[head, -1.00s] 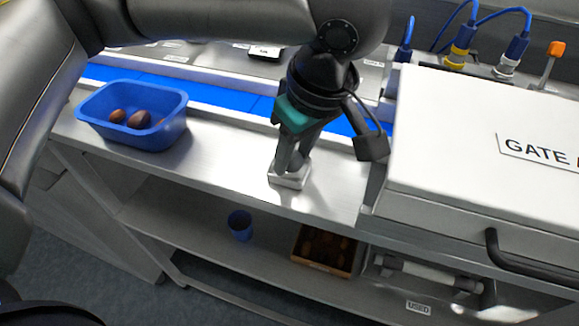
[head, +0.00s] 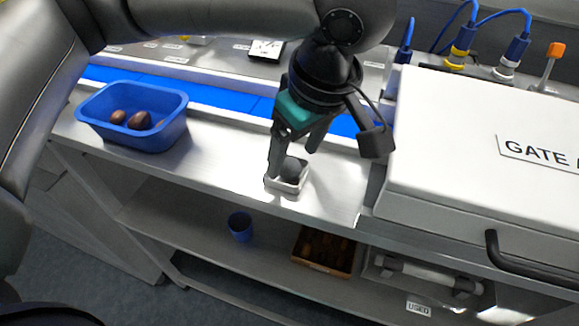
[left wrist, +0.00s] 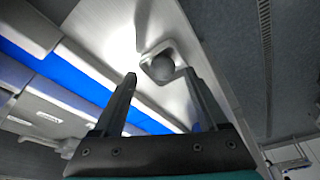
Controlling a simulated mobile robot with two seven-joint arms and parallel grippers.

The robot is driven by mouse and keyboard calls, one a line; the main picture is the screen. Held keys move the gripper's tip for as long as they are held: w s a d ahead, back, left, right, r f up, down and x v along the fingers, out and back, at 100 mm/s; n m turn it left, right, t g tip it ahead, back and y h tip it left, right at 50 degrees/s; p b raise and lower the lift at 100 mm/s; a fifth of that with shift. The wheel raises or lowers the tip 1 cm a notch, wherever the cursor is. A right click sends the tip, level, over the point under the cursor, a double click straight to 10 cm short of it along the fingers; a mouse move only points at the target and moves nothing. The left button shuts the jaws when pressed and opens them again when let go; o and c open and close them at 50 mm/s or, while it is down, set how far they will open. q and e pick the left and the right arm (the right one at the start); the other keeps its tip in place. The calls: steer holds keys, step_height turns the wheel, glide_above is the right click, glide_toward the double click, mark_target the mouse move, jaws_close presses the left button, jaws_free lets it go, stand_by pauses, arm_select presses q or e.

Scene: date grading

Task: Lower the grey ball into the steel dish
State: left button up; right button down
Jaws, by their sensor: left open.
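The grey ball (head: 293,170) rests in the small square steel dish (head: 287,190) on the steel bench top. In the left wrist view the ball (left wrist: 161,67) sits inside the rim of the dish (left wrist: 176,47). My left gripper (head: 291,165) is just above the dish, its fingers spread on either side of the ball. In the left wrist view the fingers of this gripper (left wrist: 158,75) are wide apart with nothing between their tips but the view of the ball beyond. My right gripper is not in view.
A blue tub (head: 140,142) with brown dates stands at the left of the bench. A blue belt (head: 215,93) runs behind. A white box marked GATE (head: 480,140) stands to the right. On the lower shelf are a blue cup (head: 240,227) and a tray of dates (head: 323,250).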

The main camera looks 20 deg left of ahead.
arm_select(q)
steer(key=p+v, duration=0.1)
steer(key=v, duration=1.3)
steer(key=shift+d+r, duration=0.1)
steer(key=shift+r, duration=0.05)
